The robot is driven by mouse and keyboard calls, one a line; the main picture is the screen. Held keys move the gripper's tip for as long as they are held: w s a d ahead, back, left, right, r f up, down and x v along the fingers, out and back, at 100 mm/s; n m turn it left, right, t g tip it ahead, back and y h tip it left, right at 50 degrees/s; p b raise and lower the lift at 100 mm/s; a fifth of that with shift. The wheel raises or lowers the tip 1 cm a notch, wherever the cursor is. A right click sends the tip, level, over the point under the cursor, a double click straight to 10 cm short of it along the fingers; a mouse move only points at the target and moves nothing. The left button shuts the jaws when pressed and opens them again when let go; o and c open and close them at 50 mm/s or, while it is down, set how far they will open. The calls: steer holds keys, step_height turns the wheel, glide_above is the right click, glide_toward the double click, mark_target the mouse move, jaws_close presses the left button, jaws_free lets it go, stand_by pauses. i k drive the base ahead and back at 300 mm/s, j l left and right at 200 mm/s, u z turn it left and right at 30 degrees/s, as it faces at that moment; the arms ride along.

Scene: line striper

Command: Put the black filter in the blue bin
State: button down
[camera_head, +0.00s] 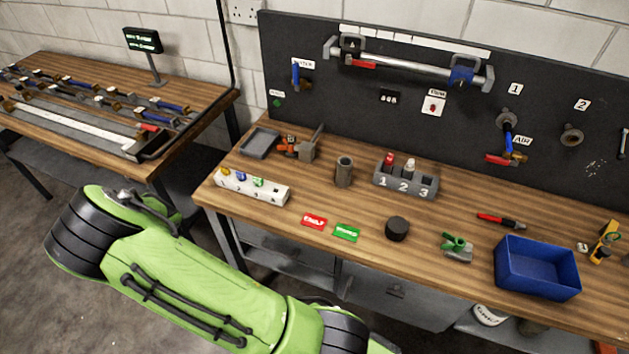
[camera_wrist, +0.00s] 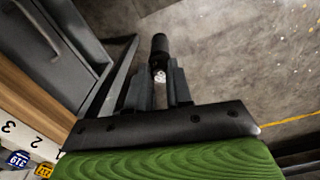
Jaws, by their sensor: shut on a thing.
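In the wrist view my gripper (camera_wrist: 163,82) is shut on a slim black cylinder, which I take to be the black filter (camera_wrist: 159,46). It sticks out beyond the fingertips, and a pale speckled part shows between them. The floor lies behind it, beside the bench. The gripper is out of sight in the head view, where only my green arm shows. The blue bin (camera_head: 537,270) stands on the right of the bench, open at the top, and looks empty.
A grey rack numbered 1 to 3 (camera_head: 405,187) holds a red-topped and a white-topped piece. A squat black cylinder (camera_head: 397,229), a green-handled tool (camera_head: 457,246) and a red marker (camera_head: 501,220) lie near the bin. A white rack (camera_head: 252,187) stands at the bench's left.

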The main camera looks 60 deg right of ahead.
mark_target(516, 271)
steer(key=k+l, duration=0.15)
steer(key=k, duration=0.4)
steer(key=k+l, duration=0.15)
steer(key=k, duration=0.4)
steer(key=k+l+u, duration=0.1)
steer(key=k, duration=0.45)
steer(key=l, duration=0.1)
